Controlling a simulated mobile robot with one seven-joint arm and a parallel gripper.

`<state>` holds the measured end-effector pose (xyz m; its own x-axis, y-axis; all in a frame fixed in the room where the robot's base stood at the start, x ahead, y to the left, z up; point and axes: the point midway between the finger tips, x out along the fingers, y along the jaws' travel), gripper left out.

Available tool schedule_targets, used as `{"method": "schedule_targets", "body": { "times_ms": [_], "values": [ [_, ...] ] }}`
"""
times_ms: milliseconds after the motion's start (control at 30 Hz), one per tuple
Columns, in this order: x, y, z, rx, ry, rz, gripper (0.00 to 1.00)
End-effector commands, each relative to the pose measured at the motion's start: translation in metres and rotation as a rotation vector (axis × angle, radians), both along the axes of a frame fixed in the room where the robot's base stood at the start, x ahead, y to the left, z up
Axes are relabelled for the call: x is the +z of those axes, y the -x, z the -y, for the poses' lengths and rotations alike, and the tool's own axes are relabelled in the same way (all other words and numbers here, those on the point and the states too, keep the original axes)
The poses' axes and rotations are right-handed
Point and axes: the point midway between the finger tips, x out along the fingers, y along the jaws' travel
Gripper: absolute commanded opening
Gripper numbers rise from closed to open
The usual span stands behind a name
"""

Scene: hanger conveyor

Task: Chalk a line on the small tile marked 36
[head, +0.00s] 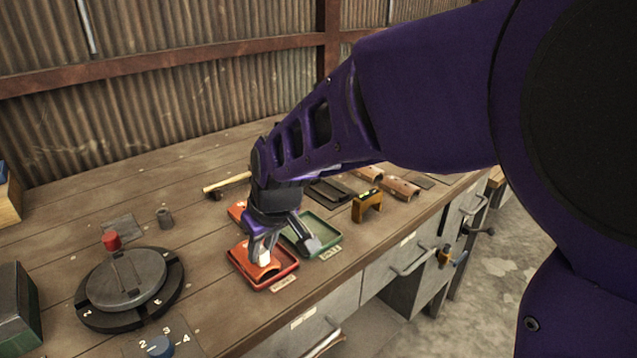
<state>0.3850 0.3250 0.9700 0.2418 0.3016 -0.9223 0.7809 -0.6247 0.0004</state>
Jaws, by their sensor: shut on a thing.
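My gripper (263,246) is over the red-orange tray (286,283) near the front edge of the bench. It is shut on a small white piece, which looks like the chalk (265,258). The chalk's lower end is at an orange curved tile (262,271) lying in that tray; I cannot tell whether they touch. Another orange piece (236,210) shows partly behind my gripper. Brown curved tiles (401,188) lie farther back on the right. No number 36 can be read on any tile.
A green tray (327,246) is just right of my gripper. A brown arched block (367,206) stands beyond it. A hammer (227,184) lies behind. A round turntable (130,283) with a red knob and a numbered dial (160,346) are at left. Bare planks lie between.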

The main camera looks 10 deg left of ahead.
Motion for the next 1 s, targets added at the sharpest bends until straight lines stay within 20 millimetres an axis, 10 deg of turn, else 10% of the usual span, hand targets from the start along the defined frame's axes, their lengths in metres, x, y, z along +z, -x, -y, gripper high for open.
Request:
{"method": "schedule_targets", "body": {
  "times_ms": [567, 1000],
  "values": [
    [-0.004, 0.008, 0.01, 0.001, 0.01, -0.01, 0.0],
    [0.031, 0.007, 0.009, 0.0, 0.005, -0.004, 0.0]
  ]
}}
